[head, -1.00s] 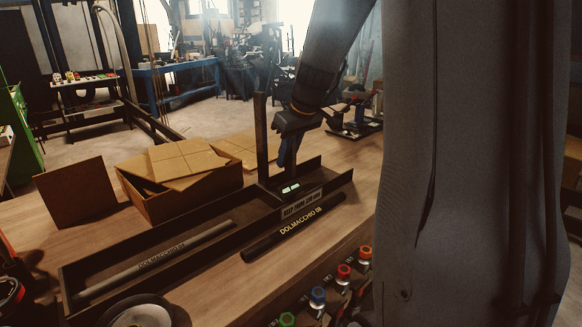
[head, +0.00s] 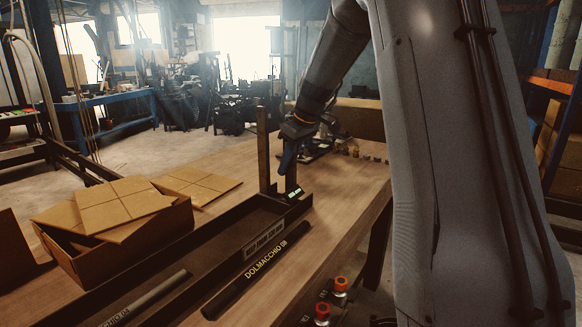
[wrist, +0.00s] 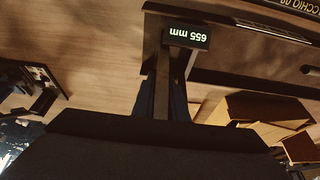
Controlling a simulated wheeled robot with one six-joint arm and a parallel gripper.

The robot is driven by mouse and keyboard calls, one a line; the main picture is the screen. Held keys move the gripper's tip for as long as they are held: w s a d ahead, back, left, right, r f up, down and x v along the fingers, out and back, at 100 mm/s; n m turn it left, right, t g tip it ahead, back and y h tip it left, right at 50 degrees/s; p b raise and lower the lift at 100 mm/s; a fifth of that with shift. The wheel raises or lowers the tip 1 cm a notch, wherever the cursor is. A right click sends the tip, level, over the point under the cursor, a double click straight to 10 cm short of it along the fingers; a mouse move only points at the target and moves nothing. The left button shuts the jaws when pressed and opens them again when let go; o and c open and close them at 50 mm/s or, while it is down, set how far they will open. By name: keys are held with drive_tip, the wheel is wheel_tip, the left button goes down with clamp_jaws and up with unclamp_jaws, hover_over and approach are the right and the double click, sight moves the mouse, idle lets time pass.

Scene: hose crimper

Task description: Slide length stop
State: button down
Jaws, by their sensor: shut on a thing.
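The length stop has a tall dark post (head: 263,150) and a small lit readout (head: 295,193), and it stands at the far end of the long dark trough (head: 222,238). My gripper (head: 288,160) is shut on an upright part of the stop, just above the readout. In the wrist view, the gripper fingers (wrist: 160,95) lie on either side of a dark upright bar. The readout there (wrist: 187,37) appears upside down and reads 655 mm. The fingertips are partly hidden in the head view.
A grey hose (head: 150,298) lies in the trough, and a black hose marked DOLMACCHIO 08 (head: 245,278) lies along its front. A cardboard box (head: 130,240) with flat sheets stands left of the trough. Red and orange knobs (head: 330,298) are at the front edge.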

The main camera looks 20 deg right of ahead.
drive_tip(key=c, duration=1.8)
unclamp_jaws()
drive_tip(key=shift+a, duration=0.15)
drive_tip(key=shift+o, duration=0.2)
drive_tip(key=shift+r, duration=0.1)
drive_tip(key=b+v, duration=0.1)
drive_tip(key=v, duration=0.6)
drive_tip(key=shift+s+d+r, duration=0.2)
drive_tip(key=shift+d+r, duration=0.05)
drive_tip(key=shift+r, duration=0.05)
